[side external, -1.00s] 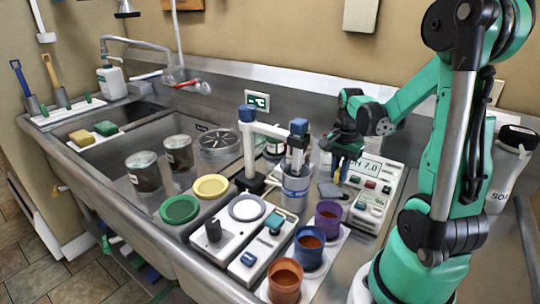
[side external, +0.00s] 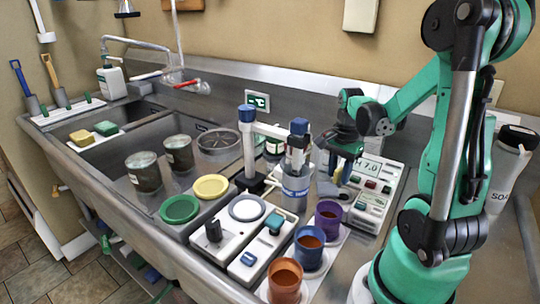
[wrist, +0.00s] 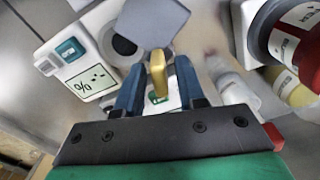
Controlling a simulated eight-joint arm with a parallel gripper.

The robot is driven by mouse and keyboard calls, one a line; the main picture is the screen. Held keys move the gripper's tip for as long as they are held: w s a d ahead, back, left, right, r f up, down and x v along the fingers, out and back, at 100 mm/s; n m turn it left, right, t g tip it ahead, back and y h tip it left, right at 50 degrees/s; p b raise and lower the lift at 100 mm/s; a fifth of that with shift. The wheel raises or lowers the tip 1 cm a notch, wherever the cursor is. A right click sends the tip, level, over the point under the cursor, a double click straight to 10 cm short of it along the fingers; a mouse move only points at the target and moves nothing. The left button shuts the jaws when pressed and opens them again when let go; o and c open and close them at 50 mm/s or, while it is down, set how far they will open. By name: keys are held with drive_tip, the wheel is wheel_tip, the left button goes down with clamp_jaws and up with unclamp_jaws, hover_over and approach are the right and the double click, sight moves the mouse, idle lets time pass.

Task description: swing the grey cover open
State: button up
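The grey cover (side external: 328,190) is a small flat plate on the bench beside the white meter, left of my gripper in the side view. A flat grey square, which looks like the same cover (wrist: 153,22), shows beyond the fingertips in the wrist view, next to a dark round opening. My gripper (side external: 346,168) points down just beside the cover. In the wrist view, my gripper (wrist: 161,72) has its two blue fingers apart, with a yellow piece (wrist: 158,72) between them. I cannot tell what the yellow piece is attached to. I see no clear grip on the cover.
The white meter (side external: 371,204) stands close to the right. Purple (side external: 328,216), blue (side external: 309,247) and orange (side external: 285,281) cups stand in front. A blue-topped stand (side external: 247,148) and a lidded jar (side external: 295,190) crowd the left.

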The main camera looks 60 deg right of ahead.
sight(340, 168)
drive_tip(key=shift+o, duration=0.2)
drive_tip(key=shift+r, duration=2.8)
